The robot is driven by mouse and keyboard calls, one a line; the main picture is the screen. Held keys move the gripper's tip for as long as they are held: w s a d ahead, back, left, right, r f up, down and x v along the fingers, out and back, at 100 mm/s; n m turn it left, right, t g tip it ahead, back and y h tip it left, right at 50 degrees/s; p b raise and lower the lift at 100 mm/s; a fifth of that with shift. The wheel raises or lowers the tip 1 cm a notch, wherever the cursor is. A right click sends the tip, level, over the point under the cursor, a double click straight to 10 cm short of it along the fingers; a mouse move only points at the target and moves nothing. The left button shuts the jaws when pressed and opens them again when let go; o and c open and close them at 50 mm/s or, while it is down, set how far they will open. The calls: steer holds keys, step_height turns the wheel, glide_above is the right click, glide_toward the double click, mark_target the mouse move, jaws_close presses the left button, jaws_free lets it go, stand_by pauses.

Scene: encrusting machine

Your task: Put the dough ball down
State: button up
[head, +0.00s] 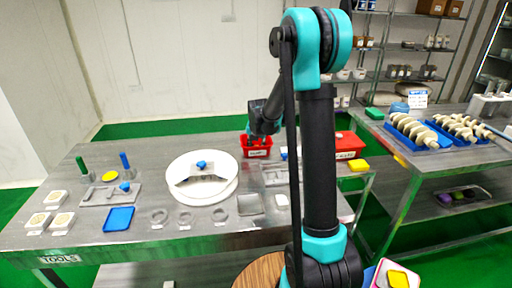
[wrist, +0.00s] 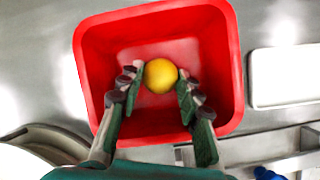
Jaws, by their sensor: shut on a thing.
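The dough ball (wrist: 160,75) is yellow and round. It sits between the two fingertips of my gripper (wrist: 157,82), which is shut on it. Both are over the inside of a red bin (wrist: 215,60) in the wrist view; I cannot tell how far the ball is above its floor. In the head view the red bin (head: 258,153) stands at the back of the steel table, with my gripper at it. The ball is not visible in the head view.
A white round plate (head: 186,198) with a grey part on it stands left of the bin. A second red bin (head: 347,146) is to the right. Grey rings, a blue tray (head: 119,219) and white boxes lie near the front. A white tray (wrist: 284,76) lies right of the bin.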

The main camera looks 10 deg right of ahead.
steer(key=o, duration=1.2)
steer(key=v, duration=1.2)
